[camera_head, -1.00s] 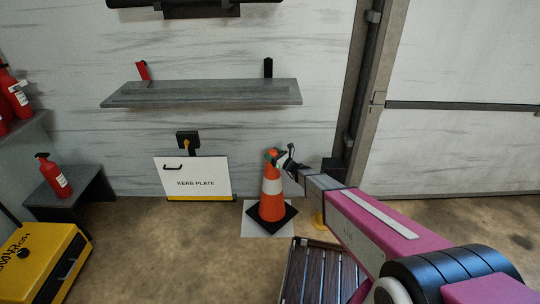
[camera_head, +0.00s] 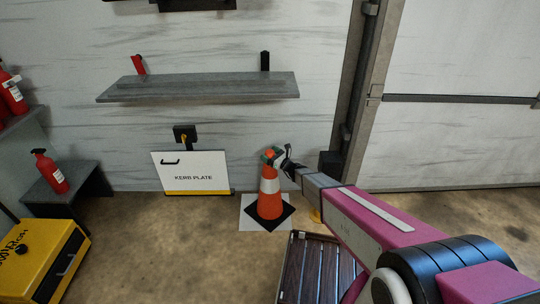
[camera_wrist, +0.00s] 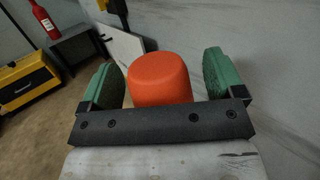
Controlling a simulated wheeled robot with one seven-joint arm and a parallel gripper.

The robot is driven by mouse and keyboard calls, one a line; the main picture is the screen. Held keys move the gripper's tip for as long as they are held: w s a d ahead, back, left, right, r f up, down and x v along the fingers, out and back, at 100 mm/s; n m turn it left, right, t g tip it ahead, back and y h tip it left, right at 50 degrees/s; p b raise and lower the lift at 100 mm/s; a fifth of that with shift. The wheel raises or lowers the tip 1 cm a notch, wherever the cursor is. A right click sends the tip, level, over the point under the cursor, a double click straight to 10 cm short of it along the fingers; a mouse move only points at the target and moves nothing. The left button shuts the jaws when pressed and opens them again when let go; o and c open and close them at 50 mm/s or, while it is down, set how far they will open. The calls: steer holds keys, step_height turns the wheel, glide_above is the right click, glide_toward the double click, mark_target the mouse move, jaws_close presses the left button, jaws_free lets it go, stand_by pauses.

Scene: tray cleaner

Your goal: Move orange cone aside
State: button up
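The orange cone (camera_head: 269,206) has a white band and a black square base. It stands upright on a white square (camera_head: 248,222) on the floor near the wall. My gripper (camera_head: 273,155) is at the cone's top. In the wrist view my gripper (camera_wrist: 165,82) has its two green finger pads apart, one on each side of the rounded orange cone top (camera_wrist: 159,78). Narrow gaps show between the pads and the cone there. The lower cone is hidden in the wrist view.
A white kerb plate (camera_head: 192,172) leans at the wall left of the cone. A dark slatted tray (camera_head: 312,268) lies in front, below my arm. A grey shelf (camera_head: 200,88) hangs above. A yellow case (camera_head: 45,262) stands at left. Floor between case and cone is clear.

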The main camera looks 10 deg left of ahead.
steer(key=shift+s+d+r, duration=0.1)
steer(key=shift+d, duration=0.1)
steer(key=v, duration=1.1)
steer(key=shift+d, duration=0.3)
steer(key=s+d+r+n+g+h, duration=0.3)
steer(key=s+d+n+g, duration=0.15)
steer(key=s+n, duration=0.2)
steer(key=s+d+r+n+g+h, duration=0.35)
steer(key=s+d+n, duration=0.2)
steer(key=n, duration=0.25)
steer(key=s+d+r+n+h, duration=0.2)
steer(key=s+d+n+h, duration=0.1)
steer(key=d, duration=0.4)
steer(key=s+d+r+n+h, duration=0.2)
steer(key=s+d+n+h, duration=0.1)
steer(key=d, duration=0.4)
steer(key=s+d+r+n+g+h, duration=0.1)
steer(key=s+d+r+n+h, duration=0.1)
steer(key=d, duration=0.6)
steer(key=s+n+h, duration=0.1)
steer(key=s+h, duration=0.1)
steer(key=h, duration=0.1)
steer(key=shift+s+a, duration=0.1)
